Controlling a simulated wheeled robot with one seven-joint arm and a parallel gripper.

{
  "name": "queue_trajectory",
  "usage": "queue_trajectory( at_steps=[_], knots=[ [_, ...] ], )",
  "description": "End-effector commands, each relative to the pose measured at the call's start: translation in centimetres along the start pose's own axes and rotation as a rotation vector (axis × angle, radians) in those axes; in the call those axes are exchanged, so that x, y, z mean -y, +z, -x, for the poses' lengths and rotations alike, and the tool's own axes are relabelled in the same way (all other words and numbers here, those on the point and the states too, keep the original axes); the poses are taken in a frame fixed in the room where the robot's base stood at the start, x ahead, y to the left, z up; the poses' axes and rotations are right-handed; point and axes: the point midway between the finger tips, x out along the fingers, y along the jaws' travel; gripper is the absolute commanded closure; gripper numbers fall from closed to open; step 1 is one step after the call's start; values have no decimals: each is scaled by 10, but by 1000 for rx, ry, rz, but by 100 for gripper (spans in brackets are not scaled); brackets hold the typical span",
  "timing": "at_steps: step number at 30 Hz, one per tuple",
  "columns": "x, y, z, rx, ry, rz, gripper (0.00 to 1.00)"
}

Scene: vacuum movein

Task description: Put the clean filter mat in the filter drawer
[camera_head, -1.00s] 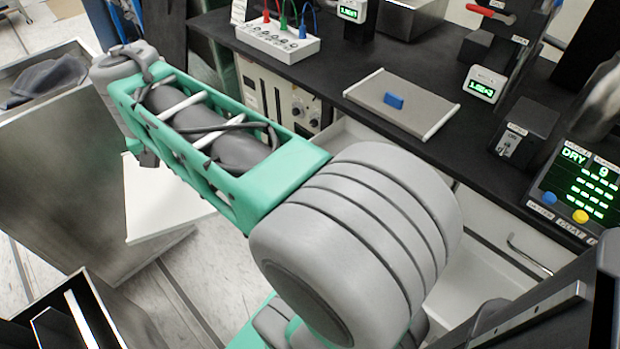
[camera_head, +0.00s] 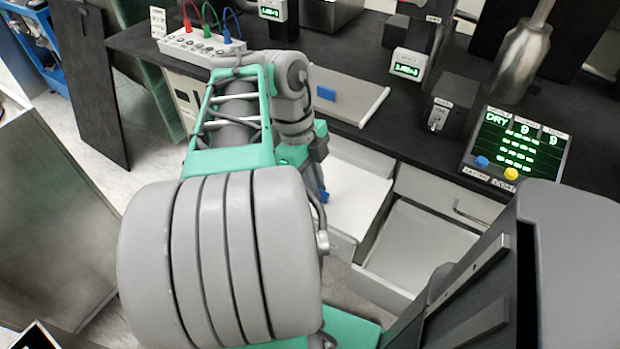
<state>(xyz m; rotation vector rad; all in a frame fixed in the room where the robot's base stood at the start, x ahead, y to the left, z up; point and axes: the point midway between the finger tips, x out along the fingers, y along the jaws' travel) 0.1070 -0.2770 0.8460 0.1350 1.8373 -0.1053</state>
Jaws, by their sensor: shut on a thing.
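My gripper (camera_head: 321,192) points down beyond my forearm, which hides part of it. It is shut on the clean filter mat (camera_head: 358,197), a flat white sheet showing to its right, in front of the bench. The mat lies over or in an open white drawer (camera_head: 343,246) below the worktop; I cannot tell whether it touches the drawer. Another open pale compartment (camera_head: 415,245) is to the right. Labels that would tell which is the filter drawer are not readable, and my arm covers the left side.
The black worktop (camera_head: 400,140) carries a flat grey panel with a blue handle (camera_head: 350,100), a terminal box with cables (camera_head: 197,47), a dark switch box (camera_head: 448,110) and a display reading DRY (camera_head: 515,145). A grey metal cabinet (camera_head: 50,220) stands at left.

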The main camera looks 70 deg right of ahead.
Motion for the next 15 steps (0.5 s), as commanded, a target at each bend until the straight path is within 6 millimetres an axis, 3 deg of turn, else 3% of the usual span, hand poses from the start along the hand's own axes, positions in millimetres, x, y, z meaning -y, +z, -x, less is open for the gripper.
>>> queue_trajectory(
  at_steps=[2, 11, 15],
  knots=[
    [7, 6, -5, -2, 6, -17, 100],
    [65, 73, -25, -3, 6, -11, 100],
    [82, 98, -52, -2, 5, -10, 100]
  ],
)
